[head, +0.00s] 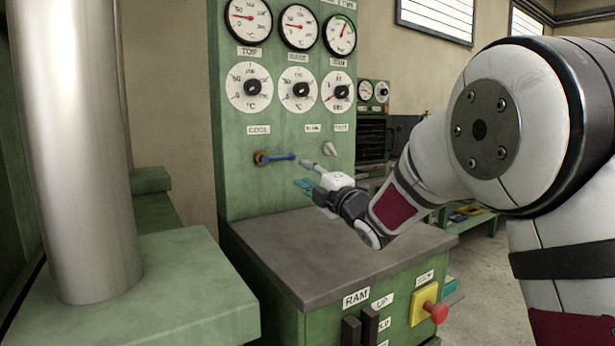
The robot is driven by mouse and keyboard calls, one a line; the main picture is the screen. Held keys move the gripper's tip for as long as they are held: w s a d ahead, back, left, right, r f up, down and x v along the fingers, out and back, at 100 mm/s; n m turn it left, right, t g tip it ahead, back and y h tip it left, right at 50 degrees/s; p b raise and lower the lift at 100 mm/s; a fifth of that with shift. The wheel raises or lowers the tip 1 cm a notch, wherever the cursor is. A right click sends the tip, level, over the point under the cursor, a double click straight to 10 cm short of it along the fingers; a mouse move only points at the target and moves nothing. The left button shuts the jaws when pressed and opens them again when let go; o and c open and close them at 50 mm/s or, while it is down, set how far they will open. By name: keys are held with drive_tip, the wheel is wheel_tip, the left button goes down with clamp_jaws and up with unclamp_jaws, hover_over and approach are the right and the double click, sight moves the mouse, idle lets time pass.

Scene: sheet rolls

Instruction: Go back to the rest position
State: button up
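My gripper (306,187) is at the middle of the view, in front of the green control panel (235,190) and above the grey top of the console (330,248). Its tip shows small teal parts, and its body is white and dark grey. It is too small to tell whether the fingers are apart or together. No held thing can be made out. My arm reaches in from the right edge.
A thick metal column (80,150) stands on a green base (150,290) at left. Several dials fill the panel's upper part. A red button (436,312) on a yellow plate and dark levers (370,325) stick out of the console front. Floor shows at right.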

drive_tip(key=s+d+f+m+g+h, duration=0.2)
drive_tip(key=s+d+m+h, duration=0.3)
drive_tip(key=s+d+m, duration=0.3)
drive_tip(key=s+d+f+m+g+h, duration=0.3)
drive_tip(key=s+d+m+h, duration=0.3)
drive_tip(key=s+d, duration=0.3)
drive_tip(key=s+d+f+m+g, duration=0.1)
drive_tip(key=s+f+m+g, duration=0.3)
drive_tip(key=s, duration=1)
drive_tip(key=s+d+f+m+g, duration=0.1)
drive_tip(key=s+f+m+g, duration=0.3)
drive_tip(key=s, duration=0.9)
drive_tip(key=s+d+f+m+g, duration=0.2)
drive_tip(key=s+f+m+g, duration=0.15)
drive_tip(key=s, duration=1.05)
wheel_tip(320, 180, up, 31)
drive_tip(key=t+p, duration=0.4)
drive_tip(key=p, duration=2.6)
drive_tip(key=shift+w+r, duration=0.15)
drive_tip(key=shift+w, duration=0.1)
